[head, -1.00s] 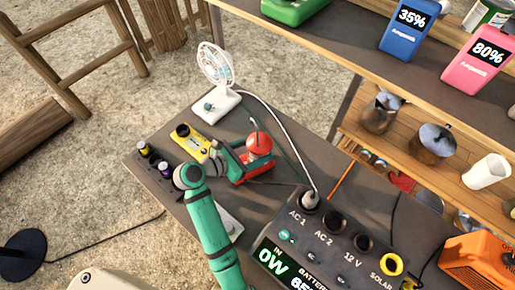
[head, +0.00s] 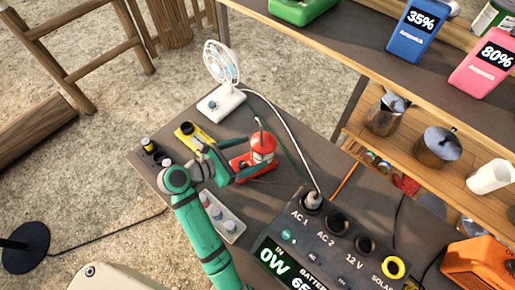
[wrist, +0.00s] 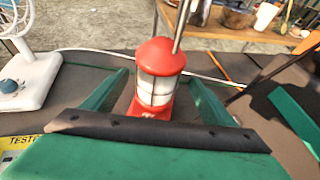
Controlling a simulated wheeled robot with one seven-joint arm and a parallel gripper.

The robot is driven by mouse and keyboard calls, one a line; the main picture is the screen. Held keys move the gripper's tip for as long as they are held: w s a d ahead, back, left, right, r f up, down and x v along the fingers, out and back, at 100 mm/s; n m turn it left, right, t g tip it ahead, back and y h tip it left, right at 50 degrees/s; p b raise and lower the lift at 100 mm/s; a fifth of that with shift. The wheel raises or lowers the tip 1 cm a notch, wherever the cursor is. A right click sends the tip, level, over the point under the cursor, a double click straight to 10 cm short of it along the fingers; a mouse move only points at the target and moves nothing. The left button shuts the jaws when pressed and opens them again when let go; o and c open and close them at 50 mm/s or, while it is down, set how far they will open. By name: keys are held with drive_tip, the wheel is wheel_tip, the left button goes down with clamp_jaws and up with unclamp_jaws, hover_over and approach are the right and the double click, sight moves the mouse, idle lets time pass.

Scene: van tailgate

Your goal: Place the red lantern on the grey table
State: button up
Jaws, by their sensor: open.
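The red lantern (head: 262,149) stands upright on the grey table (head: 291,188), with a red cap, a pale caged middle and a red base. It also shows in the wrist view (wrist: 159,76), in the middle, with its handle rising to the top edge. My gripper (head: 246,168) is open, low over the table, with its fingers pointing at the lantern. In the wrist view one green finger (wrist: 104,92) is left of the lantern and the other (wrist: 208,101) is right of it. The lantern's lower front is partly hidden by my gripper; I cannot tell whether a finger touches it.
A white fan (head: 222,80) stands behind the lantern. A yellow tester (head: 196,136) and a grey switch box (head: 222,217) lie near my arm. A black power station (head: 328,245) stands at the front right. A white cable runs behind the lantern. A wooden shelf (head: 405,165) is at the right.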

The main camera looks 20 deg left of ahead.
drive_tip(key=v, duration=0.6)
drive_tip(key=shift+s+a, duration=0.2)
drive_tip(key=shift+a, duration=0.05)
drive_tip(key=shift+w, duration=0.1)
